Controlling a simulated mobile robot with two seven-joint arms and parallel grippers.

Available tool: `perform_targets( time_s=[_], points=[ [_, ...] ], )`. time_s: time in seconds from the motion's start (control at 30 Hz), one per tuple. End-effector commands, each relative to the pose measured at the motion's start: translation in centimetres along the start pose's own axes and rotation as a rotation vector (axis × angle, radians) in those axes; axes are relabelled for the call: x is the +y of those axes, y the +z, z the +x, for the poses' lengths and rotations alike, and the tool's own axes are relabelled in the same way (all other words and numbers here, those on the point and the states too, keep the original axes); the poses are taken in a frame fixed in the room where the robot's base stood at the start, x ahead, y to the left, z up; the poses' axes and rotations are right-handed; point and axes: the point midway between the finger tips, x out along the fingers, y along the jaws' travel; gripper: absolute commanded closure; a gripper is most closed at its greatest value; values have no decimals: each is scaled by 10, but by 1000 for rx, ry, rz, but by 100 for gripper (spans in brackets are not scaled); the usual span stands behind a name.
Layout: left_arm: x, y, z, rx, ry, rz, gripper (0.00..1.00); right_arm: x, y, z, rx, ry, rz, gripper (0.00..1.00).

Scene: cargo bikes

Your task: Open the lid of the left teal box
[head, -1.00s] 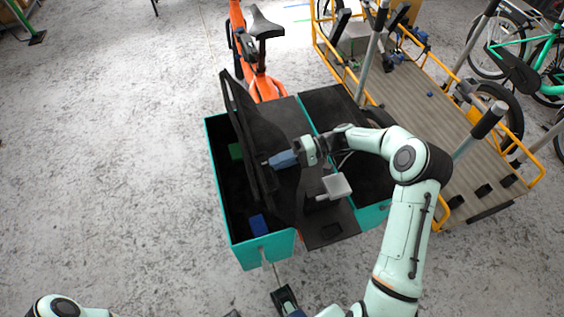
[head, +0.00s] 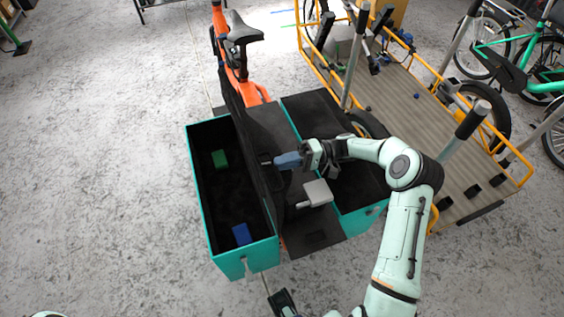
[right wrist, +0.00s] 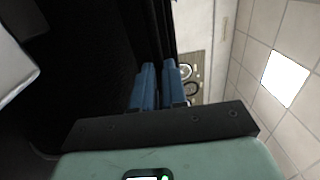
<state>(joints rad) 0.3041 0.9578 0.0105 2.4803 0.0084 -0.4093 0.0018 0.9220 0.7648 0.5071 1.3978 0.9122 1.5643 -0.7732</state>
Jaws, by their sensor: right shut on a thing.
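The left teal box (head: 266,250) stands in the middle of the head view. Its black lid (head: 236,120) stands about upright along the box's right side, and the inside is exposed. A green block (head: 219,160) and a blue block (head: 242,234) lie inside. My right gripper (head: 276,162) reaches in from the right, with its blue fingers shut on the lid. In the right wrist view, the fingers (right wrist: 159,88) are close together at the dark lid (right wrist: 155,35).
A second teal box (head: 362,222) with black surfaces adjoins on the right, under my right arm. A grey block-like part (head: 317,193) sits between them. An orange bike (head: 222,50) stands behind, and a yellow-railed cargo platform (head: 430,120) is at right. The floor at left is clear.

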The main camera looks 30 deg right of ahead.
Motion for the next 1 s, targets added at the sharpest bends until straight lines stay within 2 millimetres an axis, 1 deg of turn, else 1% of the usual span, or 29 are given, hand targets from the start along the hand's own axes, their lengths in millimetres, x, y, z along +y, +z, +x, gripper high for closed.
perform_targets(
  time_s=[0.03, 0.3, 0.33, 0.4, 0.67, 0.77, 0.87, 1.0],
  points=[
    [0, 0, 0, 0, 0, 0, 100, 7, 2, -1, -1, 12, 9, 100],
    [0, 0, 0, 0, 0, 0, 100, 9, 2, -2, 1, 14, 12, 100],
    [0, 0, 0, 0, 0, 0, 100, 9, 2, -2, 1, 15, 13, 81],
    [0, 0, 0, 0, 0, 0, 100, 8, 2, -2, 1, 13, 12, 62],
    [0, 0, 0, 0, 0, 0, 100, 5, 1, -1, 1, 9, 7, 62],
    [0, 0, 0, 0, 0, 0, 100, 5, 1, -5, 2, 9, 6, 62],
    [0, 0, 1, 0, 0, 0, 100, 5, 0, -16, 4, 8, 5, 62],
    [0, -1, 2, 2, 0, 0, 100, 6, 0, -45, 5, 11, 5, 62]
  ],
)
